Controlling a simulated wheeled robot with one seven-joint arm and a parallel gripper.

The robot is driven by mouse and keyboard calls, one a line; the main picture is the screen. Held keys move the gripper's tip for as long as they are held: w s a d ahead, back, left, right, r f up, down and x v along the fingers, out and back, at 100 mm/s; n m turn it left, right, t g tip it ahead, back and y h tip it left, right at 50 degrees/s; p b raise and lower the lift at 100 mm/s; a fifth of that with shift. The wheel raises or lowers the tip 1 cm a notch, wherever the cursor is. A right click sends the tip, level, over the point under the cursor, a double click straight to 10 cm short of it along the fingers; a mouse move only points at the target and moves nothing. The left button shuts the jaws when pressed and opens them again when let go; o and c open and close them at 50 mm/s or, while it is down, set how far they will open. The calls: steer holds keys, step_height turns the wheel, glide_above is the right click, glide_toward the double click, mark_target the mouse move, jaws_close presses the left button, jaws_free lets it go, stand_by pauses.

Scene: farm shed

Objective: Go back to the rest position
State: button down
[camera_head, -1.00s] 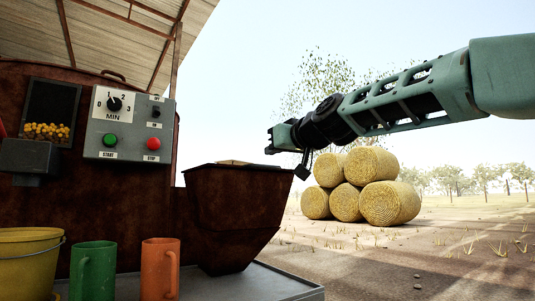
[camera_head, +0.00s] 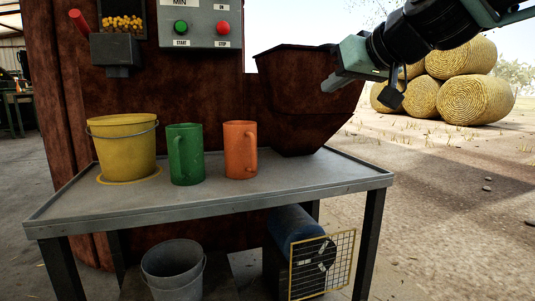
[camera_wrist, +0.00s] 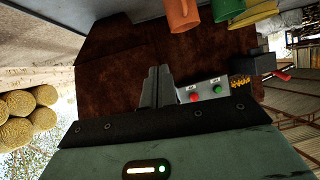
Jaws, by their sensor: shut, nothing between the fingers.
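My gripper (camera_head: 331,84) shows at the upper right of the head view, in front of the right rim of the rusty hopper (camera_head: 300,110). It is shut and holds nothing. In the wrist view its closed fingers (camera_wrist: 158,84) point at the rusty machine wall. My arm reaches in from the top right corner of the head view, and its upper links are cut off by the frame.
A grey table (camera_head: 228,197) bears a yellow bucket (camera_head: 125,150), a green mug (camera_head: 186,155) and an orange mug (camera_head: 240,150). The control panel (camera_head: 203,22) is above. A grey bucket (camera_head: 173,275) stands below. Hay bales (camera_head: 475,92) lie behind on open ground.

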steer(key=s+a+f+n+g+p, duration=0.1)
steer(key=s+a+f+g+p, duration=0.4)
steer(key=s+f, duration=0.3)
steer(key=s+d+f+n+g+h+p, duration=0.1)
steer(key=s+d+f+g+h+p, duration=0.2)
steer(key=s, duration=0.5)
steer(key=s+d+f+g+h+p, duration=0.15)
steer(key=s+p, duration=0.25)
steer(key=s, duration=0.4)
steer(key=s+d+f+n+g+h+p, duration=0.1)
steer(key=s+d+f+g+h+p, duration=0.2)
steer(key=s, duration=0.5)
step_height(320, 180, up, 36)
steer(key=a+t+y+p, duration=0.1)
steer(key=p, duration=3.6)
steer(key=shift+w+a+y, duration=0.3)
steer(key=shift+y, duration=0.05)
steer(key=shift+f, duration=0.1)
